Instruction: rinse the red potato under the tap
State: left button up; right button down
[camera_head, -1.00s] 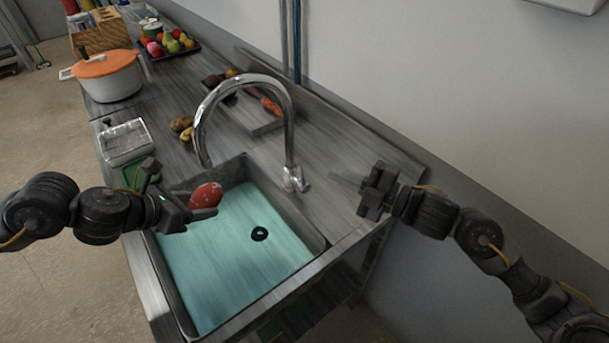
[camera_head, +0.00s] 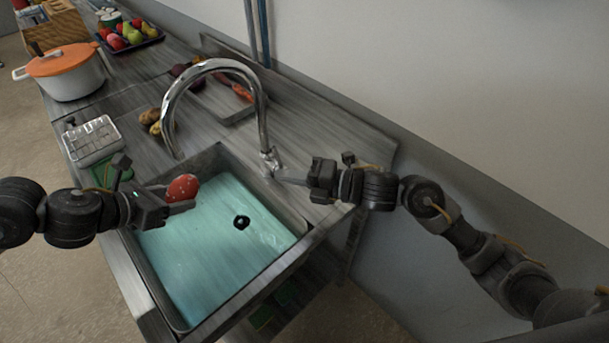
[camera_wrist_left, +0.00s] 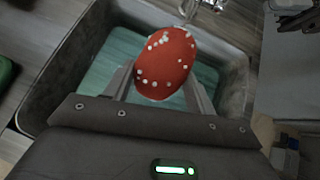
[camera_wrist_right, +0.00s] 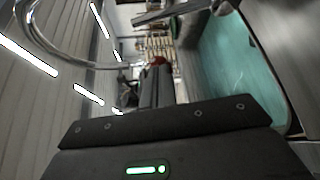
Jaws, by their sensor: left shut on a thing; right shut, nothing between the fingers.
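The red potato (camera_head: 183,187), dotted with white specks, is held by my left gripper (camera_head: 172,200) above the left part of the sink basin (camera_head: 160,290). In the left wrist view the potato (camera_wrist_left: 166,62) sits between the two fingers, which are shut on it. The chrome tap (camera_head: 262,115) arches over the sink's back edge, its spout end just above the potato in the head view. No water stream shows below the spout. My right gripper (camera_head: 280,174) is shut and empty, its fingertips at the tap's base; I cannot tell whether they touch it.
A white pot with an orange lid (camera_head: 68,72), a metal grater-like box (camera_head: 92,140) and brown potatoes (camera_head: 150,118) stand on the counter behind the sink. A fruit tray (camera_head: 130,38) is farther back. A wall rises to the right. The basin's middle is open, with a black drain (camera_head: 242,222).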

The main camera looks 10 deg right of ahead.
aim_at(278, 160)
jog(key=shift+w+a+r, duration=0.1)
jog(key=shift+w+a, duration=0.1)
jog(key=shift+w, duration=0.55)
jog(key=shift+w+a, duration=0.25)
jog(key=shift+w, duration=0.55)
jog(key=shift+w+a+r, duration=0.1)
jog(key=shift+w+a, duration=0.1)
jog(key=shift+w, duration=0.55)
jog(key=shift+w+d+r, duration=0.1)
jog(key=shift+w+d, duration=0.35)
jog(key=shift+d, duration=0.05)
jog(key=shift+a, duration=0.1)
